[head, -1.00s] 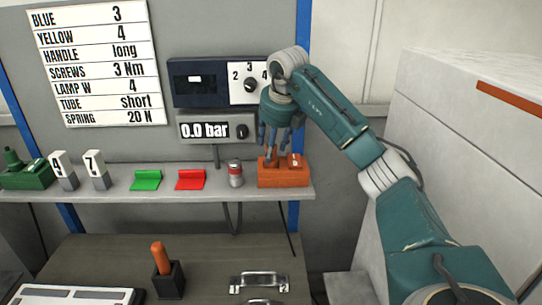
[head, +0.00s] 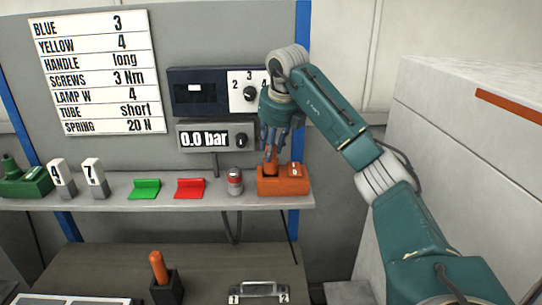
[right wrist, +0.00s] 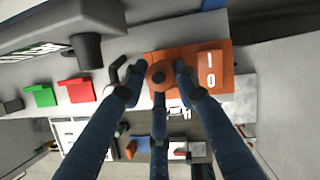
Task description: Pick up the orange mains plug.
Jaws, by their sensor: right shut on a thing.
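The orange mains plug (head: 271,157) stands upright at the left part of an orange socket block (head: 295,186) on the shelf. My right gripper (head: 271,148) comes from above with its blue-grey fingers shut around the plug's top. In the right wrist view the round plug top (right wrist: 158,74) sits between the fingertips, over the orange block with its 1/0 switch (right wrist: 209,70). The plug's lower end seems to be at the block; the fingers partly hide it. My left gripper is not in view.
A 0.0 bar display (head: 205,139) and a dial panel (head: 249,93) are close behind the gripper.

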